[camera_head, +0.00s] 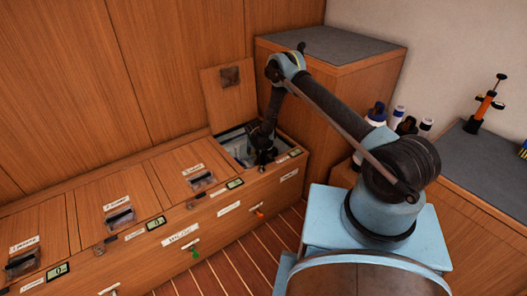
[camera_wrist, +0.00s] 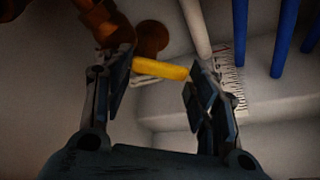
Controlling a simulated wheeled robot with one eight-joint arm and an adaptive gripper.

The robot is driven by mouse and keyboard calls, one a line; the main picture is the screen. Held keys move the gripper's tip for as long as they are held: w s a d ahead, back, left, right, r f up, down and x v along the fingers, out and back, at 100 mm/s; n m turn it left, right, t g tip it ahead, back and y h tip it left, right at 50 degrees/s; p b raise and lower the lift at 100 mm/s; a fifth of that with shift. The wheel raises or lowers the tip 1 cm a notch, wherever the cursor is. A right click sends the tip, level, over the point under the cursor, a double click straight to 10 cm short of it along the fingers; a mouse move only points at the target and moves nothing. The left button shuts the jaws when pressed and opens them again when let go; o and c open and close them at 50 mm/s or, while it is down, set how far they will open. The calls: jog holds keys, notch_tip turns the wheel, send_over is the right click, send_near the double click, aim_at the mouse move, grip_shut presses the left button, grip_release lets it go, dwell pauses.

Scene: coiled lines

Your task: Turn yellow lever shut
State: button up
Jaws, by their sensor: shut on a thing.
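The yellow lever (camera_wrist: 160,69) lies across the gap between my two fingers in the wrist view, roughly level in the picture. A round brown part (camera_wrist: 151,38) sits just behind it. My gripper (camera_wrist: 162,80) is shut on the lever, with a finger at each end of the visible yellow piece. In the head view my gripper (camera_head: 262,152) reaches down into the open compartment (camera_head: 232,144) at the far end of the wooden bench. The lever cannot be made out in the head view.
The raised lid (camera_head: 228,96) stands behind the opening. Blue pipes (camera_wrist: 285,40), a pale pipe and a printed scale (camera_wrist: 232,78) are close to my right finger. Closed bench lids (camera_head: 118,210) run left. A grey-topped cabinet (camera_head: 320,48) stands behind my arm.

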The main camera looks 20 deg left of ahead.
jog(key=shift+f, duration=0.1)
dwell(0.4)
jog(key=o, duration=1.5)
jog(key=shift+f, duration=0.1)
jog(key=v, duration=1.2)
